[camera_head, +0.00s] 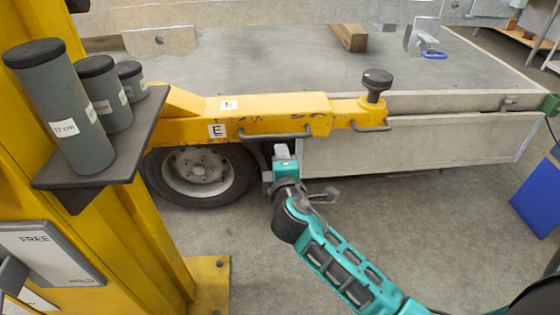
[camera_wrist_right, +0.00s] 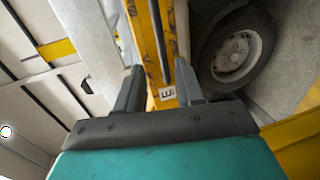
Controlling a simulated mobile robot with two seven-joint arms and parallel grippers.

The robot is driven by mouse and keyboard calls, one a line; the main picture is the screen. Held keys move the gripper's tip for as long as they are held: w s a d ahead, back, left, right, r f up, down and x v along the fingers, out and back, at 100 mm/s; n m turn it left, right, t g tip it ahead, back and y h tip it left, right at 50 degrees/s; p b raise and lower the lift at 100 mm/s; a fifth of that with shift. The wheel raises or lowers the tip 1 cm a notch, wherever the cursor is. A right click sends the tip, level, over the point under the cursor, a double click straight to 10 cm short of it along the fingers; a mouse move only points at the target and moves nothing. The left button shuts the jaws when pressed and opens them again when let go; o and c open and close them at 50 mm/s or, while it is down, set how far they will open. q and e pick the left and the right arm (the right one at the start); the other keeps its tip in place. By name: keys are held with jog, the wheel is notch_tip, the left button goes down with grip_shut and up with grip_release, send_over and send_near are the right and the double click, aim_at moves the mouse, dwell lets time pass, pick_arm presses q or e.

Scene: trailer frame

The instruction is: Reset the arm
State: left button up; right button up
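My right arm comes in from the lower right of the head view. Its gripper (camera_head: 281,152) points up just below the yellow lift arm (camera_head: 265,115). In the right wrist view the two fingers of the gripper (camera_wrist_right: 160,85) stand apart. The yellow lift arm (camera_wrist_right: 163,45) shows between and beyond them, and I see nothing held. I cannot tell whether the fingers touch it. The lift arm reaches right from a yellow post (camera_head: 130,235) and carries a black-topped pad (camera_head: 374,86) near its end. My left gripper is not in view.
A trailer bed (camera_head: 270,60) with a wheel (camera_head: 198,172) is behind the lift arm. A shelf (camera_head: 105,150) on the post holds three grey cylinders (camera_head: 65,100). A FREE/HOLD panel (camera_head: 48,250) is at lower left. A blue bin (camera_head: 540,198) stands at right. The floor between is clear.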

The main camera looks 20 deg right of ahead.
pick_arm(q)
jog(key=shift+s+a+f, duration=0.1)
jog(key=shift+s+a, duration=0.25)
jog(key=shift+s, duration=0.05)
pick_arm(e)
jog(key=shift+s+r, duration=0.1)
jog(key=shift+s, duration=0.2)
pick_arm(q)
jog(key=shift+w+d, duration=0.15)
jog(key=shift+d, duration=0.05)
